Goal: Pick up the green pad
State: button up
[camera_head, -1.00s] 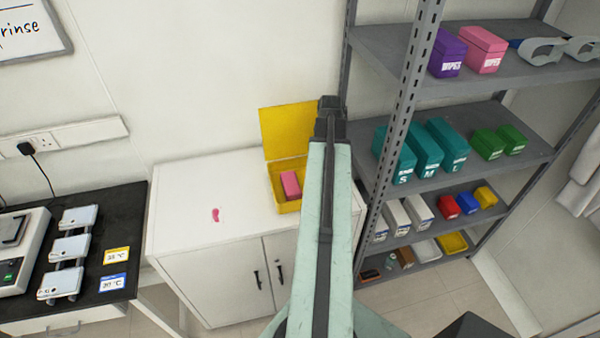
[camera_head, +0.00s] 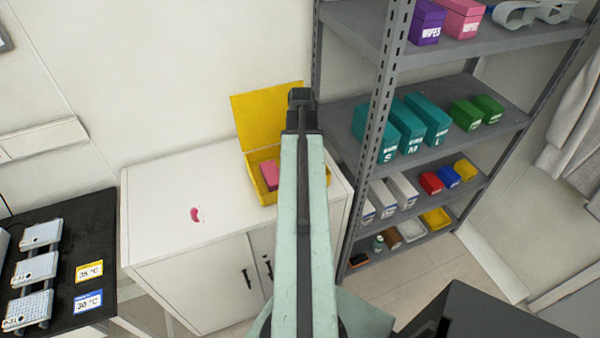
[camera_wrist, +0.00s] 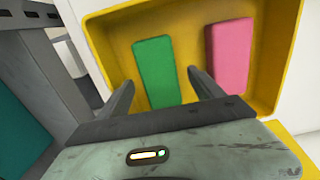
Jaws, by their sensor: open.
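The green pad (camera_wrist: 155,73) lies in a yellow box (camera_wrist: 112,44), seen in the wrist view. A pink pad (camera_wrist: 230,55) lies beside it on the right. My gripper (camera_wrist: 163,88) is open, with one finger to the left of the green pad and the other near its lower right side, partly over the gap between the pads. In the head view the open yellow box (camera_head: 252,160) stands on a white cabinet with its lid up. The pink pad (camera_head: 269,175) shows there, while my arm hides the green pad. My gripper (camera_head: 301,97) appears end-on above the box.
The white cabinet top (camera_head: 160,225) is mostly clear apart from a small pink item (camera_head: 195,214). A grey shelf rack (camera_head: 385,70) with several coloured boxes stands close on the right. A black bench (camera_head: 75,250) is at the left.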

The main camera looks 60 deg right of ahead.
notch_tip(320, 180, down, 3)
jog(key=shift+r+b, duration=0.15)
jog(key=shift+b, duration=0.55)
jog(key=shift+r, duration=0.2)
jog(key=c, duration=1.5)
jog(key=shift+o, duration=0.2)
notch_tip(320, 180, up, 10)
jog(key=p, duration=1)
jog(key=shift+r+p, duration=0.1)
jog(key=shift+p, duration=0.2)
